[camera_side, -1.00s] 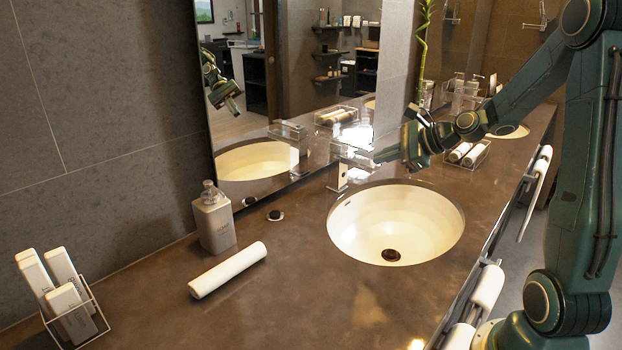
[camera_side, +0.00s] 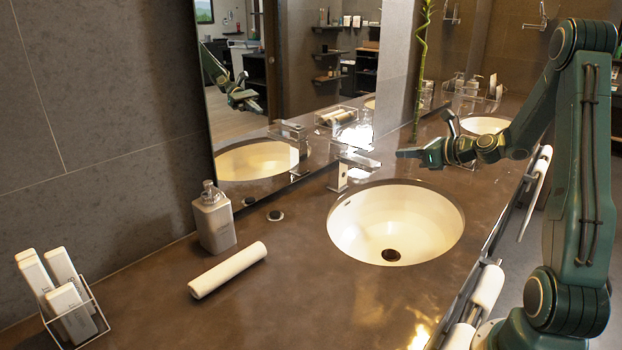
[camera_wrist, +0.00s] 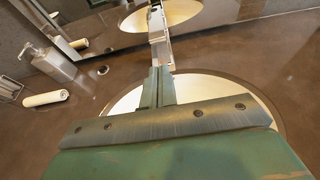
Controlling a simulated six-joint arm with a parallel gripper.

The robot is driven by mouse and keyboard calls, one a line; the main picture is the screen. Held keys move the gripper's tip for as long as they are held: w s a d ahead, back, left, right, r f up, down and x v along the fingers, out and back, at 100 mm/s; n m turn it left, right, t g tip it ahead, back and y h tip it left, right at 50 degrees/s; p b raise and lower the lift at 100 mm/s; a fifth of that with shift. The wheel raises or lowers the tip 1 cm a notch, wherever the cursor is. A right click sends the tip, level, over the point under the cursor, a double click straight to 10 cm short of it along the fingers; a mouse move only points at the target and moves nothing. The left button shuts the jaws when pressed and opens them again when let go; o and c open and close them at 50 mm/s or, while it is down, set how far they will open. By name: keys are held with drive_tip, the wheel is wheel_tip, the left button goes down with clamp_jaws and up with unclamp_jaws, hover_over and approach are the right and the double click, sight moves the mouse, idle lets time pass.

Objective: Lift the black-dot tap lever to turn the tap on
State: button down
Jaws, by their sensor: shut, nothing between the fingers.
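The chrome tap (camera_side: 340,176) stands on the counter behind the white sink basin (camera_side: 345,215), its flat top arm (camera_side: 360,158) reaching over the rim. In the wrist view the tap (camera_wrist: 160,45) is straight ahead of my fingertips. The lever and a black dot on it are too small to make out, and I cannot tell if the lever is raised. No water shows in the basin. My gripper (camera_side: 402,153) is shut and empty, just right of the tap's free end in the side view, with a small gap. In the wrist view my fingers (camera_wrist: 158,72) are together, pointing at the tap.
A soap bottle (camera_side: 214,220), a rolled white towel (camera_side: 228,270) and a round dark-topped fitting (camera_side: 275,215) are on the counter left of the basin. A wire holder (camera_side: 72,310) with white packets stands front left. A mirror (camera_side: 300,80) rises behind the tap.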

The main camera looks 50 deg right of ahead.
sight(374, 164)
drive_tip(key=shift+w, duration=0.1)
drive_tip(key=shift+x, duration=4.9)
wheel_tip(374, 164, up, 7)
drive_tip(key=w, duration=0.1)
drive_tip(key=shift+w, duration=0.15)
drive_tip(key=shift+a+r, duration=0.1)
drive_tip(key=shift+r, duration=0.15)
drive_tip(key=r+v, duration=0.2)
drive_tip(key=v, duration=0.7)
drive_tip(key=shift+w, duration=0.35)
